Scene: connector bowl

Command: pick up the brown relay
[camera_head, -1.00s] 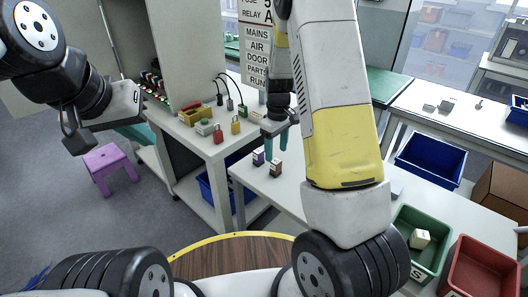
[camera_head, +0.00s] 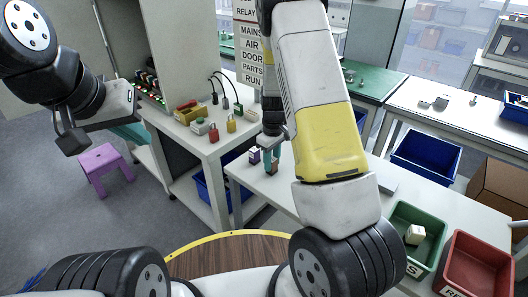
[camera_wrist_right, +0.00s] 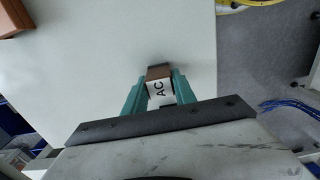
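The brown relay (camera_head: 273,169), a small block with a white face, stands on the white table near its left end.
A side bench (camera_head: 183,130) with red and yellow padlocks and plugs stands behind left. A green bin (camera_head: 432,222) holding a pale block and a red bin (camera_head: 478,249) are at the right. A purple stool (camera_head: 104,162) stands on the floor. My right arm covers mid-table.

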